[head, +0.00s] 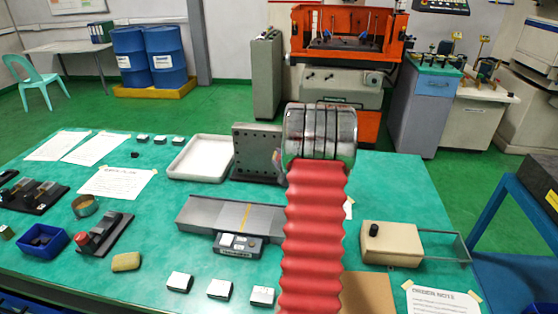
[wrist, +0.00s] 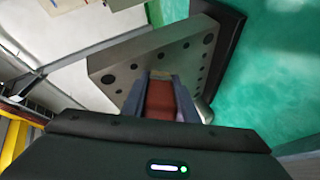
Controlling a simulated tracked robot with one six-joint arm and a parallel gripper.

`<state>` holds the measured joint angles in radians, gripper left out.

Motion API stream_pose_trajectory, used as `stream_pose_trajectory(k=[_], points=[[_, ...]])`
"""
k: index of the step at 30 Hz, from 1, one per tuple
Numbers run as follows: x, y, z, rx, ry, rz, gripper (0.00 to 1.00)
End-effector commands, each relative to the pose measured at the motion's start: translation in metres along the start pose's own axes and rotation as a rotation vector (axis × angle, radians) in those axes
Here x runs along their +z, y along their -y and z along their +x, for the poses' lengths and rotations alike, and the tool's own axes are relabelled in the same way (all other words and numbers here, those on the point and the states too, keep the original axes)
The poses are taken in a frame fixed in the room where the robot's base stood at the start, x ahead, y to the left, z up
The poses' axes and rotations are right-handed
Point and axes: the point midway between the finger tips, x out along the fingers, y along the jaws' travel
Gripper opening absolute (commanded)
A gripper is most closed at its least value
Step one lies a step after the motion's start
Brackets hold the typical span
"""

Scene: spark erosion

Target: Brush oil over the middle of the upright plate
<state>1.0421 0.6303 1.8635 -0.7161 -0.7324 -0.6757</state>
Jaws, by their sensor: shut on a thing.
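The upright plate (head: 258,150) is a grey metal slab with several dark holes, standing towards the back of the green table. My arm hides its right part in the head view. In the wrist view the plate (wrist: 118,82) fills the upper middle. My gripper (wrist: 160,84) is shut on a brush (wrist: 160,100) with a red-brown body and a pale tip. The tip points at the plate's face and overlaps its middle area in the picture; I cannot tell whether it touches. In the head view, my gripper and the brush are hidden behind my arm.
A white tray (head: 200,158) stands left of the plate. A grey slab with a yellow stripe (head: 232,215) and a small control box (head: 238,244) lie in front. A beige box (head: 391,242) sits at the right. Small blocks (head: 219,289) lie near the front.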

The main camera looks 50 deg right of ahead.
Motion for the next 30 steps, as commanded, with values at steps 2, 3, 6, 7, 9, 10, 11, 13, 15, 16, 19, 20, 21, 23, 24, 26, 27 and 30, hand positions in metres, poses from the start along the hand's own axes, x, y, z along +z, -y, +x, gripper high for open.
stream_pose_trajectory(k=[2,3,6,7,9,10,11,13,15,16,19,20,21,23,24,26,27,30], points=[[-0.014,-0.004,0.005,0.011,-0.019,-0.010,0.04],[-0.017,-0.004,0.007,0.010,-0.020,-0.011,0.04],[-0.024,-0.001,0.010,0.009,-0.022,-0.012,0.04],[-0.025,0.000,0.011,0.009,-0.022,-0.013,0.04],[-0.030,0.002,0.013,0.008,-0.022,-0.013,0.04],[-0.031,0.003,0.014,0.007,-0.022,-0.013,0.04],[-0.033,0.004,0.015,0.006,-0.022,-0.013,0.04],[-0.035,0.005,0.016,0.005,-0.020,-0.012,0.04],[-0.036,0.006,0.017,0.004,-0.017,-0.010,0.04],[-0.037,0.007,0.017,0.004,-0.017,-0.009,0.04],[-0.036,0.007,0.017,0.004,-0.014,-0.008,0.04],[-0.036,0.007,0.017,0.004,-0.014,-0.008,0.04],[-0.036,0.007,0.017,0.004,-0.013,-0.008,0.04],[-0.035,0.007,0.017,0.003,-0.013,-0.008,0.04],[-0.035,0.007,0.017,0.003,-0.013,-0.008,0.04],[-0.035,0.008,0.017,0.003,-0.012,-0.007,0.04],[-0.036,0.008,0.017,0.003,-0.012,-0.007,0.04],[-0.039,0.009,0.019,0.002,-0.013,-0.008,0.04]])
